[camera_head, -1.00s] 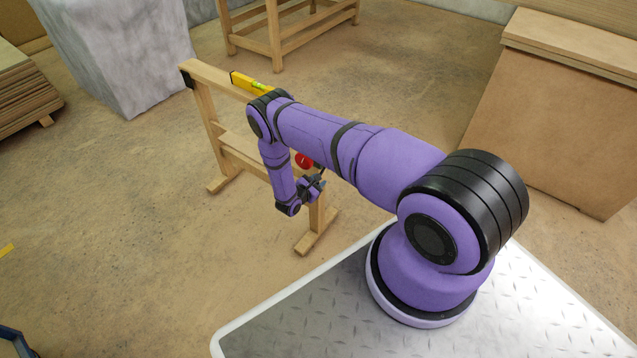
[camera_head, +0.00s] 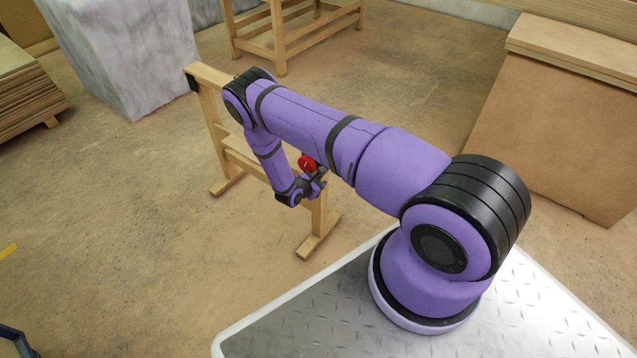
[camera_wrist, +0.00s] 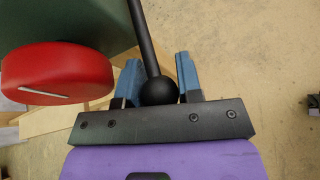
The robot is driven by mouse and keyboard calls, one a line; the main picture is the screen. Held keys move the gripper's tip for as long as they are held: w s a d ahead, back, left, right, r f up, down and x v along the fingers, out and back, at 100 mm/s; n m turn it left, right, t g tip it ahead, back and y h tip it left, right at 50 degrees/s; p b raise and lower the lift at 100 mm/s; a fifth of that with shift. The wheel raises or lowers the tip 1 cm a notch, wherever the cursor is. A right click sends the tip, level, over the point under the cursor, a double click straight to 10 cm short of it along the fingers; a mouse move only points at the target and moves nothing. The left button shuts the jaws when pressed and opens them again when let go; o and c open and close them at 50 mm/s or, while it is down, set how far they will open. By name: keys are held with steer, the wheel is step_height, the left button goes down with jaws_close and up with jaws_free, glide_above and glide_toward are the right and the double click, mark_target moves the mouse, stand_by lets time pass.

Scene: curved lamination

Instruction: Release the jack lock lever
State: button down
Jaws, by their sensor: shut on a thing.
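The lock lever is a black rod (camera_wrist: 145,40) that ends in a black ball knob (camera_wrist: 160,92) in the wrist view. My gripper (camera_wrist: 157,70) has its blue fingers on either side of the knob and is shut on it. A red round dial (camera_wrist: 55,75) with a white mark sits to the left of the lever. A dark green body (camera_wrist: 85,22), seemingly the jack, lies behind the dial. In the head view my gripper (camera_head: 318,181) is beside the red dial (camera_head: 307,162). My own arm hides much of the jack there.
A wooden trestle (camera_head: 318,215) stands under and behind my arm. A wrapped grey block (camera_head: 130,55), stacked boards (camera_head: 20,95) and a large wooden panel stack (camera_head: 560,125) stand farther off.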

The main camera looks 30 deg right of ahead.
steer(key=shift+a, duration=0.1)
steer(key=c, duration=0.8)
jaws_free()
steer(key=shift+w+r, duration=0.1)
